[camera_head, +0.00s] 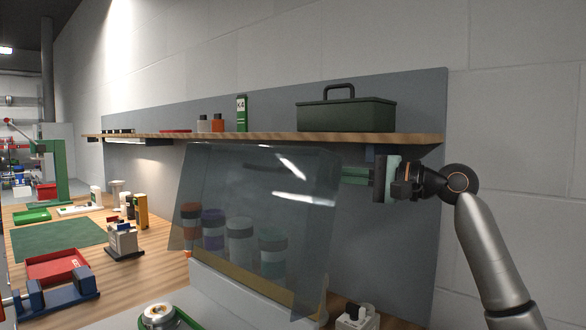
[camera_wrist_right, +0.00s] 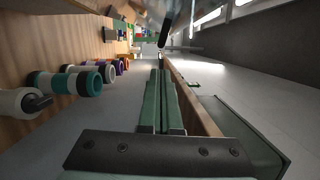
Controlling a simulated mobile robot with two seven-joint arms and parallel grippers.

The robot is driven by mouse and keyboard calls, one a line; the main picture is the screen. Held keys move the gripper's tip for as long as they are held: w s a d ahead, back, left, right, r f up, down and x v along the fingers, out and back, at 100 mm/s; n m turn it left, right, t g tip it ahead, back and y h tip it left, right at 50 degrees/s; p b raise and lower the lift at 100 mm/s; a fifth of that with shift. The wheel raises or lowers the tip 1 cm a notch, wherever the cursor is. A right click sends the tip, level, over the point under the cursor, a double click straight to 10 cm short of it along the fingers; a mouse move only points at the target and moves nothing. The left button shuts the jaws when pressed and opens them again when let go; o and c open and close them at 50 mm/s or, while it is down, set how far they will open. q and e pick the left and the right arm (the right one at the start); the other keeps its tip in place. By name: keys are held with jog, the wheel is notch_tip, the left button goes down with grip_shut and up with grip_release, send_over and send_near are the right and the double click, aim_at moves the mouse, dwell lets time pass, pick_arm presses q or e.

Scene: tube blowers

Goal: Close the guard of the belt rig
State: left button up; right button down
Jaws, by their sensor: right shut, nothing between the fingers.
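The guard (camera_head: 262,205) is a clear, tinted panel in the head view. It stands raised and steeply tilted, its top edge just under the shelf. Its lower part is in front of a light grey housing (camera_head: 235,290) with a yellowish strip, apparently the belt rig. My right gripper (camera_head: 345,175) is at the guard's upper right edge, its green fingers pointing left. The fingers are shut and empty; I cannot tell whether they touch the panel. In the right wrist view the shut fingers (camera_wrist_right: 160,85) point away from the camera. My left gripper is not in view.
A wooden shelf (camera_head: 270,137) with a green toolbox (camera_head: 346,113) runs close above the guard. Several coloured jars (camera_head: 240,240) show through the panel. A red tray (camera_head: 58,266) and a green mat (camera_head: 60,240) lie on the bench at left.

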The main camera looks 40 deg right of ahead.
jog(key=p+x, duration=0.4)
jog(key=x, duration=0.4)
dwell(0.4)
